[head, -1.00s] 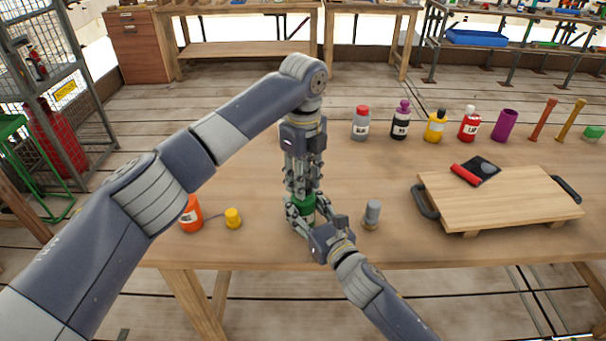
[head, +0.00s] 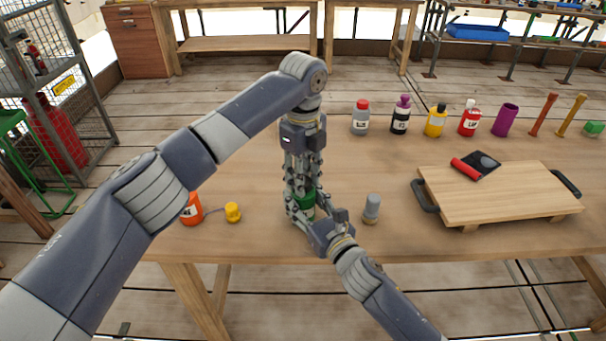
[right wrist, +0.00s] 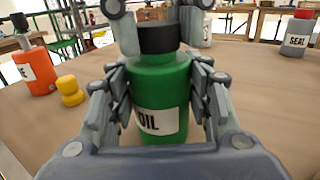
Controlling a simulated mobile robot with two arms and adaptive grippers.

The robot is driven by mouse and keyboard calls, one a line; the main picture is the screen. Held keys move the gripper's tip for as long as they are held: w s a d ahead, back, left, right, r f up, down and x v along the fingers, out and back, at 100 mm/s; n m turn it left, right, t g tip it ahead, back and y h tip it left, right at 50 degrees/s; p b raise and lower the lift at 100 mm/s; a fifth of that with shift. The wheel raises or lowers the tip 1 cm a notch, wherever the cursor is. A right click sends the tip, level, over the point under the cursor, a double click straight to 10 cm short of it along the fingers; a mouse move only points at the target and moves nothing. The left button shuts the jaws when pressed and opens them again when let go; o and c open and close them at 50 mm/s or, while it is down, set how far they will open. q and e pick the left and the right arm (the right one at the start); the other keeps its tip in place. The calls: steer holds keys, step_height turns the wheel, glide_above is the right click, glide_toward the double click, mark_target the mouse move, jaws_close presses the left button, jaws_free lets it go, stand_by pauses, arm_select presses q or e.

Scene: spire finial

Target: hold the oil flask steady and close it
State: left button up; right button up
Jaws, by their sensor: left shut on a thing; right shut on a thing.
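The green oil flask (right wrist: 160,85) stands upright on the workbench, with part of its "OIL" label showing. My right gripper (right wrist: 163,100) is shut on the flask's body from the near side. A black cap (right wrist: 158,39) sits at the top of the flask in the right wrist view. My left gripper (head: 302,185) comes down from above and is shut on the cap, its fingers beside it. In the head view the flask (head: 307,200) is mostly hidden by both grippers. Whether the cap is fully seated I cannot tell.
An orange bottle (head: 192,211) and a yellow piece (head: 232,212) stand left of the flask. A grey cylinder (head: 372,209) stands close on its right. A wooden board (head: 500,195) with dark handles lies further right. Several bottles, including a grey one (head: 360,120), line the back.

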arm_select(q)
steer(key=shift+f, duration=0.2)
steer(key=m, duration=0.3)
steer(key=shift+m, duration=0.4)
steer(key=m, duration=0.8)
steer(key=shift+m, duration=0.4)
steer(key=m, duration=0.4)
steer(key=o, duration=0.7)
